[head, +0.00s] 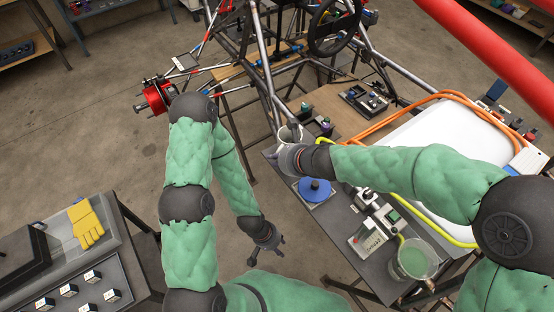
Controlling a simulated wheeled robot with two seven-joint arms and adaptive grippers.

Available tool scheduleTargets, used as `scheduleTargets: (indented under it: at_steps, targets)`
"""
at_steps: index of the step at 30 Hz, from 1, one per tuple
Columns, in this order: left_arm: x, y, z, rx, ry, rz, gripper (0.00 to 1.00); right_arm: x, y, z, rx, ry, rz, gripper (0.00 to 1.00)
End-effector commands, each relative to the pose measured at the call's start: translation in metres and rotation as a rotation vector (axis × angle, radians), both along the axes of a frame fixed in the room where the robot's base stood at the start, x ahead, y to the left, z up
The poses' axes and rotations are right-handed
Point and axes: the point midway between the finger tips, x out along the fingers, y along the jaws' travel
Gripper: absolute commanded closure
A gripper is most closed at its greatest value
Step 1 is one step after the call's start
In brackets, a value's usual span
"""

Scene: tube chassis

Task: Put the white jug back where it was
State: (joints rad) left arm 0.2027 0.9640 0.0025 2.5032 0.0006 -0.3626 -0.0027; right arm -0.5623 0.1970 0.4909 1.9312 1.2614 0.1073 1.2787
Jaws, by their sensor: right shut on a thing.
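My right gripper (288,157) is at the left edge of the workbench and shut on a small pale vessel. This vessel, which looks like the white jug (290,134), shows just beyond the fingers, and the hand hides part of it. I cannot tell whether it touches the bench. My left gripper (267,257) hangs low over the floor, left of the bench, with its fingers apart and empty.
The workbench (325,225) holds a blue disc (315,189), a small boxed device (368,239), a clear jug of greenish liquid (415,260) and a white tray (440,150). Orange and yellow hoses lie around the tray. A tube chassis (262,60) stands beyond. Yellow gloves (86,224) lie at left.

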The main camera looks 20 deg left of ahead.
Motion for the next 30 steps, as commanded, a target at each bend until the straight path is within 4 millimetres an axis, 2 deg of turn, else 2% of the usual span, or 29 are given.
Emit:
scheduleTargets:
  at_steps: [6, 7, 9, 22, 30]
  targets:
    - [0.0, 0.0, -0.003, 0.0, 0.0, 0.0, 0.6, 0.0, 0.0, -0.003, 0.001, 0.0, 0.0, 1.0]
    - [0.0, 0.0, -0.003, 0.0, 0.0, 0.0, 0.6, 0.0, 0.0, -0.003, 0.0, 0.0, 0.0, 0.77]
    - [0.0, 0.0, -0.002, 0.0, 0.0, 0.0, 0.6, 0.0, 0.0, -0.003, 0.0, 0.0, 0.0, 0.59]
    - [0.0, 0.0, 0.002, 0.0, 0.0, 0.0, 0.6, 0.0, 0.0, 0.002, 0.0, 0.0, 0.0, 0.59]
    - [0.0, 0.0, 0.029, 0.0, 0.0, 0.0, 0.6, -0.014, -0.028, 0.038, 0.002, -0.002, -0.003, 0.59]
